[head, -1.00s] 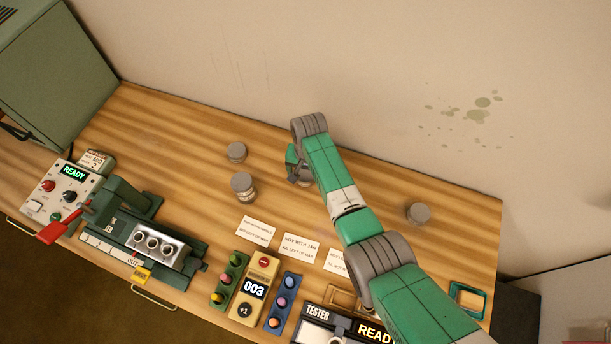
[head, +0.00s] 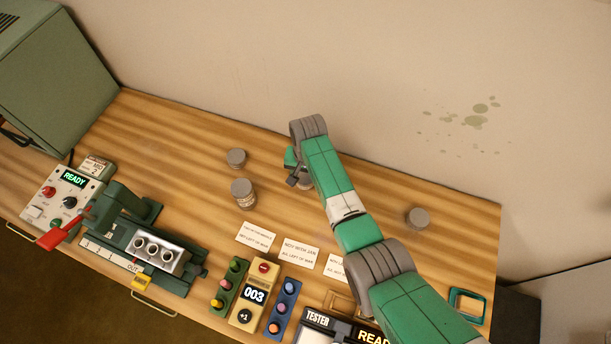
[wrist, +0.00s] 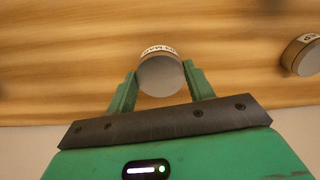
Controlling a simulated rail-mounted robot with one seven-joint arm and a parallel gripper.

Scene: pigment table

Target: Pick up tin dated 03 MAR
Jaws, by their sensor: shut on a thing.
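My gripper (wrist: 160,82) is shut on a round tin with a grey lid (wrist: 160,76), held between its two green fingers in the wrist view. In the head view my gripper (head: 296,178) is at the back middle of the table, and my arm hides most of the held tin. I cannot tell whether the tin touches the table.
White note cards (head: 299,253), a counter reading 003 (head: 254,294) and a tester (head: 320,320) lie toward the front. The wall (head: 400,80) is close behind.

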